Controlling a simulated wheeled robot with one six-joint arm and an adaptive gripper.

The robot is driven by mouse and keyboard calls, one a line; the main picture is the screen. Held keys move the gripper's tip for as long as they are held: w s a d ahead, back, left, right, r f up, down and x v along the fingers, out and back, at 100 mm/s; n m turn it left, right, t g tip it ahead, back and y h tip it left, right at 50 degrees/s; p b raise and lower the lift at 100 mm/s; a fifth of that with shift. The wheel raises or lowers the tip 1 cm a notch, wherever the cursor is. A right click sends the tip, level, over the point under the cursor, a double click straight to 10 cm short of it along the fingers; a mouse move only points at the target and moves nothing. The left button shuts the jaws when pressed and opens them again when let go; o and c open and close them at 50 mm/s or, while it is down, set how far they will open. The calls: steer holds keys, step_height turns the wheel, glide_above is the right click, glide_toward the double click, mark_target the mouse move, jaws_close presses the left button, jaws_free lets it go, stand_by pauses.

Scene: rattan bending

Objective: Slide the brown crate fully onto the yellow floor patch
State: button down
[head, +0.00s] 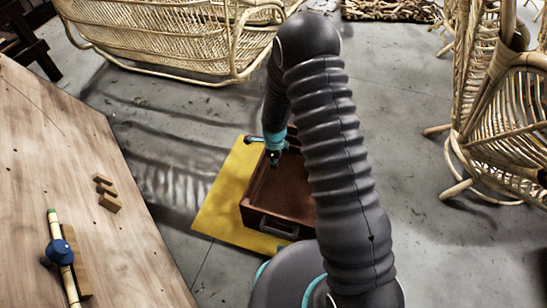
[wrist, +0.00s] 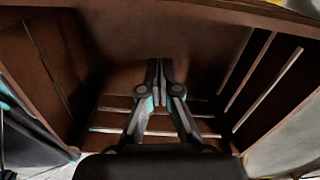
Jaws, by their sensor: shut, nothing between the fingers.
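The brown crate (head: 262,216) is an open, slatted box with a grey handle on its near side. It stands at least partly on the yellow floor patch (head: 222,205), which shows along its left and near sides. My arm hides the crate's right part, so I cannot tell whether that side is on the patch. My gripper (head: 273,163) points down at the crate's far part. In the wrist view, my gripper (wrist: 159,66) is shut and empty, with the crate's inner floor and slatted walls (wrist: 262,70) around it. I cannot tell if it touches a wall.
A wooden table (head: 95,215) with small blocks (head: 108,195) and a blue clamp (head: 60,253) stands at left. A rattan seat (head: 170,35) is behind, and rattan chairs (head: 510,120) stand at right. Grey floor (head: 410,235) right of my arm is clear.

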steer(key=a+f, duration=0.2)
steer(key=w+a+f, duration=0.1)
steer(key=a+f, duration=0.1)
stand_by(0.3)
